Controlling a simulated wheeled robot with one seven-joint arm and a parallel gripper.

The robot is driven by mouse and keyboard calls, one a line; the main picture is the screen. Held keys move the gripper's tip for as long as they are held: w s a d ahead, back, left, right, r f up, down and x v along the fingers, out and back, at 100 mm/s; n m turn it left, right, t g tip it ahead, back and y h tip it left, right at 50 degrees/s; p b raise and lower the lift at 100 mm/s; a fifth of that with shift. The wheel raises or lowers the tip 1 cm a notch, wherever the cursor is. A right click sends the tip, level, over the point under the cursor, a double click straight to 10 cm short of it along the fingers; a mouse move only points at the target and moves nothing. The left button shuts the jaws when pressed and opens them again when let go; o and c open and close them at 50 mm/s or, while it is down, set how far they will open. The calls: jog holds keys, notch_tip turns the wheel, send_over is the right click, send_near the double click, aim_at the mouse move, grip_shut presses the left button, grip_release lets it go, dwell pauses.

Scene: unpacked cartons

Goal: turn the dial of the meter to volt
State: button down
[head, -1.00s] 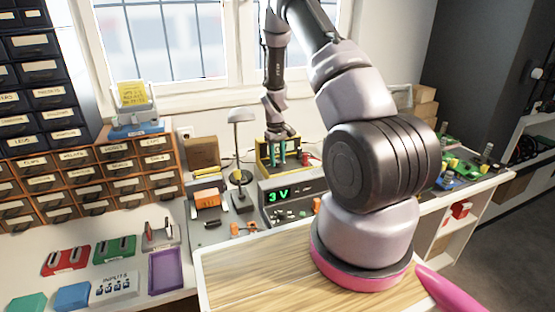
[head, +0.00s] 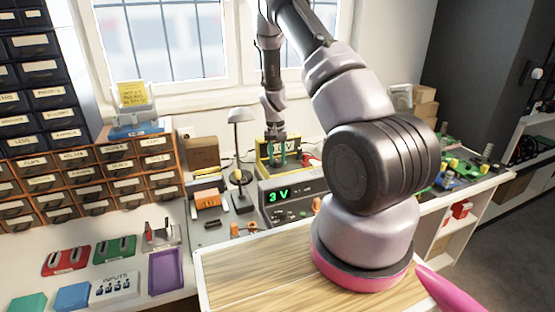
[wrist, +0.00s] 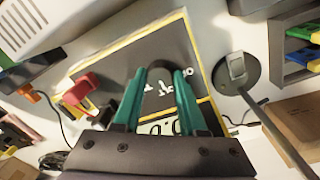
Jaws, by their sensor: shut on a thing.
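The meter is a dark-faced box with a yellow rim (wrist: 110,58), and it fills the middle of the wrist view. Its pale display (wrist: 158,127) shows partly between my fingers, with the digits upside down or cut off. The dark dial (wrist: 160,78) lies between the two teal fingertips of my gripper (wrist: 162,76). My gripper is shut on the dial.
A grey device showing "3 V" (head: 278,195) stands just in front of the meter. A desk lamp (head: 240,150) stands close on the left. A red clip (wrist: 82,88) lies beside the meter. Drawer units (head: 90,180) fill the left side.

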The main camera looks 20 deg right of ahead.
aim_at(276, 161)
jog(key=shift+m, duration=0.3)
dwell(0.4)
jog(key=shift+c, duration=2.3)
grip_release()
notch_tip(276, 161, up, 11)
jog(key=shift+w+a, duration=0.15)
jog(key=shift+a, duration=0.1)
jog(key=shift+f, duration=0.1)
